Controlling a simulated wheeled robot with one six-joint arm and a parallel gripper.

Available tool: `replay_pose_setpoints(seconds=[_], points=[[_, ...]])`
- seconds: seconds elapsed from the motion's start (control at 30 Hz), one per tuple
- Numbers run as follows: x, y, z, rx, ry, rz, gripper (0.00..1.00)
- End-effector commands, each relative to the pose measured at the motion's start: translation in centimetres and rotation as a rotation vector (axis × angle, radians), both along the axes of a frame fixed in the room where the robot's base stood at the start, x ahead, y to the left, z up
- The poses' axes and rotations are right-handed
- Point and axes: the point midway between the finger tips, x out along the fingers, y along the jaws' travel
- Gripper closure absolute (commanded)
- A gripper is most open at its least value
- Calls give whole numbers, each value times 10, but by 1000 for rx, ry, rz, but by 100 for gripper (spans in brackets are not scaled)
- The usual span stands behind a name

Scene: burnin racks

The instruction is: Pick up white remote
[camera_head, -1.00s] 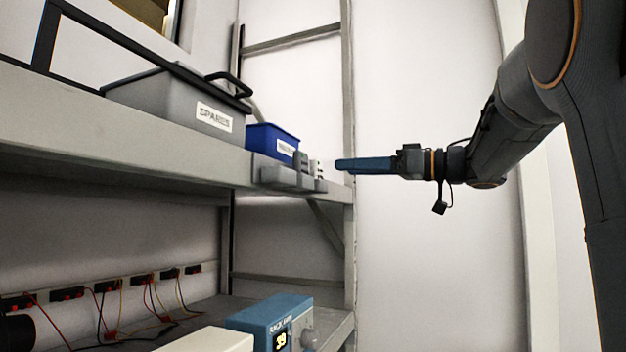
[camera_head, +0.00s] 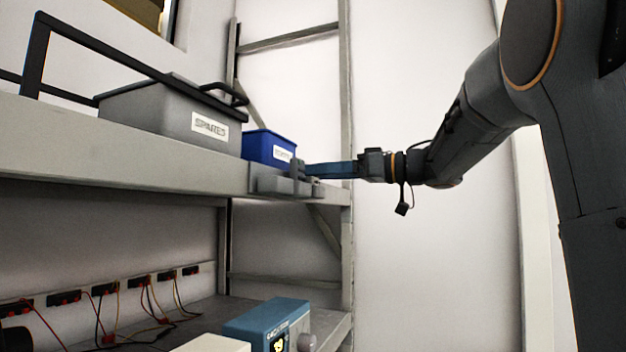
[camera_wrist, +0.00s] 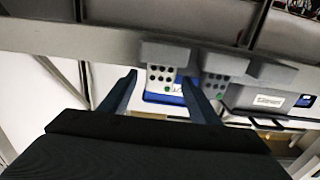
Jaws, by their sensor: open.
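In the wrist view, the white remote (camera_wrist: 154,73) with rows of dark buttons stands in a grey holder (camera_wrist: 180,50) on the shelf edge. A darker grey remote (camera_wrist: 232,66) stands beside it. My gripper (camera_head: 308,169) is open, its two blue fingers level with the holder at the shelf's right end. In the wrist view, my fingers (camera_wrist: 159,80) appear on either side of the white remote; I cannot tell whether they reach around it. In the head view, the grey remote (camera_head: 297,168) shows beside the fingertips, and the white one is hidden or too small to make out.
A blue bin (camera_head: 268,147) and a grey bin labelled SPARES (camera_head: 170,108) stand behind the holder on the upper shelf (camera_head: 120,155). A rack post (camera_head: 346,230) rises nearby. The lower shelf holds a blue instrument (camera_head: 270,322) and wired sockets (camera_head: 100,290).

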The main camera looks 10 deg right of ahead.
Motion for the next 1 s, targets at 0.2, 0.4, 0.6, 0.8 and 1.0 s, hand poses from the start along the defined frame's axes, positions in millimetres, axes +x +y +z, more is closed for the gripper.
replay_pose_setpoints(seconds=[0.2,0.4,0.6,0.8,1.0], points=[[0,0,0,0,0,0,66],[0,0,0,0,0,0,88],[0,0,1,1,-1,0,88],[0,0,14,-1,-3,0,88],[0,0,43,-2,-4,0,88]])
